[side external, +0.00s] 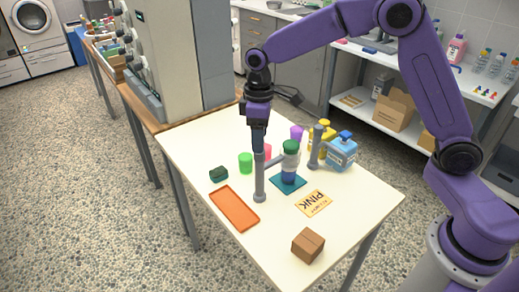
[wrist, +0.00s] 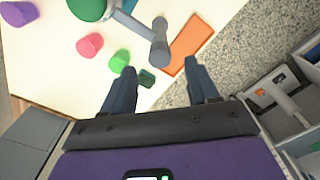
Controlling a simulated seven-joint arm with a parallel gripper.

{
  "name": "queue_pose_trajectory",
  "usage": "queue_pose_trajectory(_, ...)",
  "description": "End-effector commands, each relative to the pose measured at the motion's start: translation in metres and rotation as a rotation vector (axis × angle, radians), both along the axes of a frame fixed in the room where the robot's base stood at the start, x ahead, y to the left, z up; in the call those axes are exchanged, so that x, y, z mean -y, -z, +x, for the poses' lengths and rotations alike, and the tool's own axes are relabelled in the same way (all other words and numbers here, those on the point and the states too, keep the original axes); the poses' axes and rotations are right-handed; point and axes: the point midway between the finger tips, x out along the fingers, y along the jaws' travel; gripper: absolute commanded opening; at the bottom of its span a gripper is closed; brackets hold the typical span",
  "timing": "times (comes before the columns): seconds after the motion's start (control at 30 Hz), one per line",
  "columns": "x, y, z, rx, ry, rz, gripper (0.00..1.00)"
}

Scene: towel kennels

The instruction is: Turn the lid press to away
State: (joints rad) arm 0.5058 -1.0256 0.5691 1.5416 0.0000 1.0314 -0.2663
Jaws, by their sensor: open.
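The lid press has a grey upright post (side external: 260,182) with a grey arm reaching right to a green cap (side external: 291,147). The cap sits over a clear and blue jar (side external: 289,171) on a teal mat (side external: 283,188). Whether cap and jar touch is unclear. My gripper (side external: 258,148) points down close to the post top, its fingertips partly merging with it in the side view. In the wrist view my gripper (wrist: 162,72) is open and empty, and the grey post (wrist: 160,42) shows just beyond the gap between the fingers.
A green cylinder (side external: 245,162), a dark green block (side external: 219,174) and an orange tray (side external: 234,208) lie left of the press.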

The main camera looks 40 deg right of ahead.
Motion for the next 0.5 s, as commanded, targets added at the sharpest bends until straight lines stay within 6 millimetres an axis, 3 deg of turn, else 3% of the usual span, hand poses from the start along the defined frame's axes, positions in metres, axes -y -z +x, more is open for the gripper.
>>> queue_pose_trajectory(0.2, 0.001, 0.034, 0.000, -0.003, 0.001, -0.001, 0.59)
queue_pose_trajectory(0.5, 0.000, 0.049, 0.000, 0.001, 0.001, 0.001, 0.59)
